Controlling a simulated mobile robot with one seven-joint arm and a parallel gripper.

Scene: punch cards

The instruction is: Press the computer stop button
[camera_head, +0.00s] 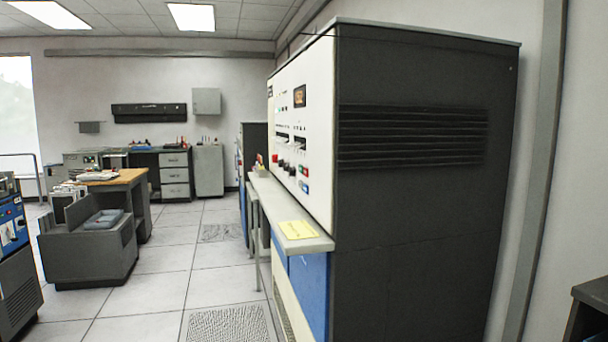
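The computer (420,190) is a tall cabinet with a dark grey vented side and a white front panel (318,120) seen at a steep slant. The panel carries small displays, dark knobs and several coloured buttons. A red button (275,158) shows near its far edge. Labels are too small to read, so I cannot tell which is the stop button. My gripper is not in view.
A grey shelf (285,212) with a yellow paper (297,230) juts out below the panel. Grey machines (90,255) and a wooden-topped desk (125,177) stand at left. The tiled floor (165,290) between is clear, with floor grilles. A dark cabinet edge (590,310) is at lower right.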

